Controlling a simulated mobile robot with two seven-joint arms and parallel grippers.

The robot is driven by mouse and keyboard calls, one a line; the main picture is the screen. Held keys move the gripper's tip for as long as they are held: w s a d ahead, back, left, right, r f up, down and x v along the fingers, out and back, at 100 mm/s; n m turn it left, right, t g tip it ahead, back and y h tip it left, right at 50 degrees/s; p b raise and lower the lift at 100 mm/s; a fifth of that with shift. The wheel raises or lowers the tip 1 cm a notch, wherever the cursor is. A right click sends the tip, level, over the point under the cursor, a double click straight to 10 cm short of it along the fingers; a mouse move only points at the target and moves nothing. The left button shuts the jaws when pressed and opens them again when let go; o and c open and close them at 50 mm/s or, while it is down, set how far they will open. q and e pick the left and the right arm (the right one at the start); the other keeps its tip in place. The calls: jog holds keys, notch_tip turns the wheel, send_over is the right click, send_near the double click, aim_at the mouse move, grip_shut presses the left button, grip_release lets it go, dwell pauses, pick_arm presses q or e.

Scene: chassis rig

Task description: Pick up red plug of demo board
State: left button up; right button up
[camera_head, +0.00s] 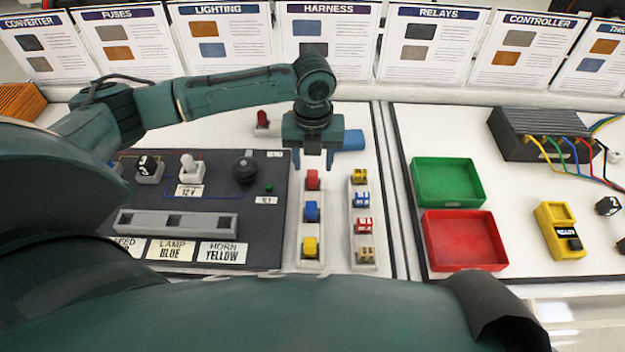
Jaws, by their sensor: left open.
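A red plug (312,180) sits at the far end of a pale rack (298,215), with a blue plug (311,211) and a yellow plug (310,245) nearer to me. My left gripper (314,163) points down just above and slightly beyond the red plug; it is open and empty. I cannot tell its exact height above the plug. The dark demo board (220,180) lies left of the rack. Its grey socket strip (178,222) stands behind labels, two reading LAMP BLUE and HORN YELLOW. My right gripper does not show.
A second rack (363,265) with several small coloured blocks stands close on the right. Green (448,181) and red (465,241) trays, a yellow meter (561,231) and a wired black box (543,135) lie farther right.

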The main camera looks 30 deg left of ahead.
aim_at(312, 173)
pick_arm(q)
notch_tip(312, 173, down, 5)
jog(key=shift+a+f, duration=0.1)
jog(key=shift+c, duration=0.2)
grip_shut()
dwell(0.4)
